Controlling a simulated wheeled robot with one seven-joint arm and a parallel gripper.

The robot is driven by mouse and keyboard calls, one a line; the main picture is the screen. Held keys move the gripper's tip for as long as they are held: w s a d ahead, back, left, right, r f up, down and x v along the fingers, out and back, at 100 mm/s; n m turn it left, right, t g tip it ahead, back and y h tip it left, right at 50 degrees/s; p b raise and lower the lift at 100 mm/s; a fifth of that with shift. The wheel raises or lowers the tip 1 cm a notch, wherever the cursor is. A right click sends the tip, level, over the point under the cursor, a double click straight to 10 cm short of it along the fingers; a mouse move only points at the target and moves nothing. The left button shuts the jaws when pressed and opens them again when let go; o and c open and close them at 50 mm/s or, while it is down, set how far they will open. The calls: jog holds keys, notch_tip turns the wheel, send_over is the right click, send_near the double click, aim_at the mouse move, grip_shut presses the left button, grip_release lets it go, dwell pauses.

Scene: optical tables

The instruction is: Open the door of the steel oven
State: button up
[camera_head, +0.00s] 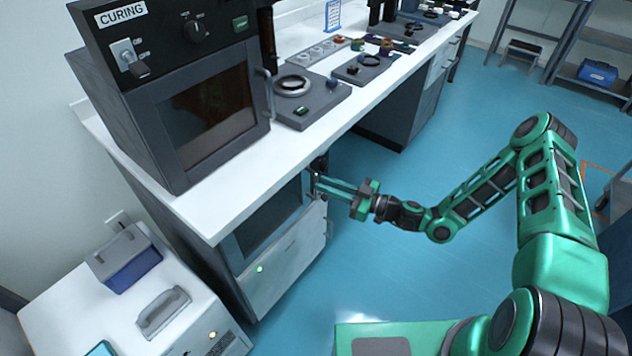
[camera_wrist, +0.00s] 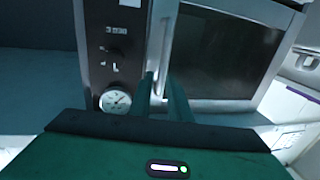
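The steel oven (camera_head: 285,270) stands under the white counter, its front facing the aisle. My gripper (camera_head: 318,184) is at the oven's front. Its fingertips (camera_wrist: 163,90) lie at the handle's lower part, slightly apart; whether they press on it is unclear.
A curing oven (camera_head: 210,105) stands on the counter (camera_head: 245,180) above. The blue floor (camera_head: 400,275) in front of the steel oven is clear apart from my arm.

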aim_at(316, 196)
jog(key=shift+x, duration=1.95)
jog(key=shift+c, duration=0.3)
grip_shut()
